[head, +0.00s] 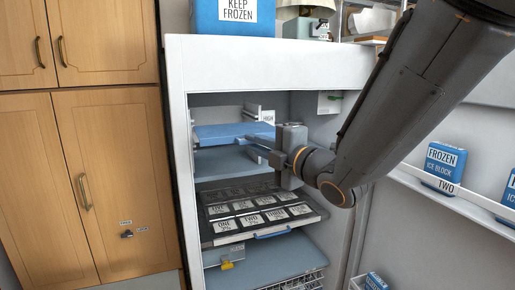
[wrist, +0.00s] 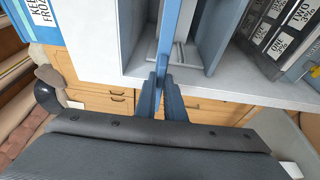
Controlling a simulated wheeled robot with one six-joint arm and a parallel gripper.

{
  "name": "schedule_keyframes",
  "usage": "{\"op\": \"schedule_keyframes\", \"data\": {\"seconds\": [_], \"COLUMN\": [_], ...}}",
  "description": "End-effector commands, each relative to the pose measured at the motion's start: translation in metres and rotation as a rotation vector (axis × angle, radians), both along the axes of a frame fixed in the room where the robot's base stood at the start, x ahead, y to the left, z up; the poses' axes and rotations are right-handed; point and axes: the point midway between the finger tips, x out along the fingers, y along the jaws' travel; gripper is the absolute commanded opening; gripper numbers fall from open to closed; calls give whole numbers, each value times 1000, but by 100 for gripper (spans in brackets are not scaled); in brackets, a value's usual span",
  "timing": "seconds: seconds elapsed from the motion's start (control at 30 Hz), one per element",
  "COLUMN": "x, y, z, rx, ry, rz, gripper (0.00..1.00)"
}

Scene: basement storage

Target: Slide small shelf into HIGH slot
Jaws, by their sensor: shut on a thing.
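The small shelf (head: 232,132) is a flat light blue panel. In the head view it lies roughly level in the upper part of the open white cabinet. The HIGH label (head: 268,117) is on a white piece at the right, close to the shelf's level. My gripper (head: 256,146) is shut on the shelf's front edge. In the wrist view the fingers (wrist: 161,95) pinch the thin blue shelf (wrist: 169,45), seen edge-on. I cannot tell whether the shelf's sides sit in the slot rails; the arm and shelf hide part of them.
A second blue shelf (head: 225,163) lies just below. Under it is a dark tray (head: 213,231) of labelled packs, also in the wrist view (wrist: 262,62). The white right cabinet wall (head: 345,225) is near my arm. A blue KEEP FROZEN box (head: 208,17) stands on top.

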Motion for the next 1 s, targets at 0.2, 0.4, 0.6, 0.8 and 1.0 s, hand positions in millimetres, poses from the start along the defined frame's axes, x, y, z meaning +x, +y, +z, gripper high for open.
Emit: {"op": "schedule_keyframes", "data": {"seconds": [0.2,0.4,0.6,0.8,1.0], "x": [19,33,39,41,40], "y": [6,10,12,12,12], "z": [0,1,1,2,2], "rx": [2,2,2,2,2], "ry": [-3,-5,-3,-3,-3], "rz": [1,1,1,0,0], "gripper": [0,0,0,0,0]}}
